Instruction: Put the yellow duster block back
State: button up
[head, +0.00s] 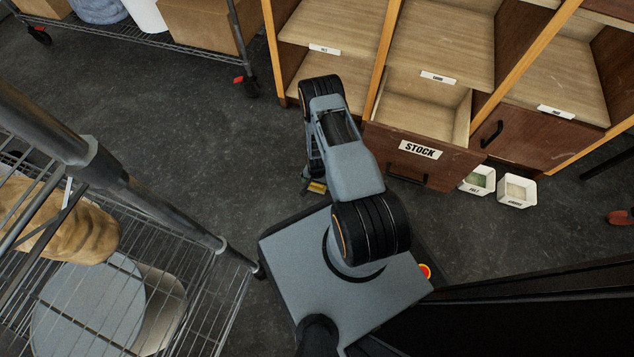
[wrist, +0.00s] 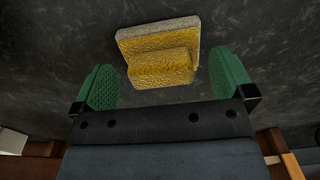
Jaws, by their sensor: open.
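The yellow duster block (wrist: 160,68) lies on the dark floor in the wrist view, a yellow textured block on a wider base with a greyish edge. My gripper (wrist: 164,85) is open, with one green finger pad on each side of the block and a visible gap at both. The pads do not touch it. In the head view the block (head: 317,187) is a small yellow patch beside my arm, mostly hidden by it.
An open, empty-looking drawer marked STOCK (head: 421,150) juts from the wooden shelf unit (head: 440,45). Two small white bins (head: 478,179) (head: 516,190) stand on the floor right of it. A wire rack (head: 215,290) stands at left. Floor between is clear.

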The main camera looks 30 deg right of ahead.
notch_tip(320, 180, up, 10)
jog(key=p, duration=0.4)
jog(key=shift+f, duration=0.15)
jog(key=w+a+r+n+t, duration=0.1)
jog(key=w+a+r+n, duration=0.15)
jog(key=r, duration=1.15)
jog(key=w+a+r+n, duration=0.1)
jog(key=w+r+n, duration=0.15)
jog(key=r, duration=1.25)
jog(key=s+a+r+n, duration=0.2)
jog(key=s+r, duration=0.5)
jog(key=r, duration=0.2)
jog(key=s+a+r+n+t, duration=0.1)
jog(key=s+a+r+n, duration=0.1)
jog(key=s+r, duration=0.5)
notch_tip(320, 180, up, 4)
jog(key=shift+s+a+f+t, duration=0.25)
jog(key=shift+s+t, duration=0.05)
jog(key=shift+s, duration=0.1)
jog(key=shift+r, duration=0.1)
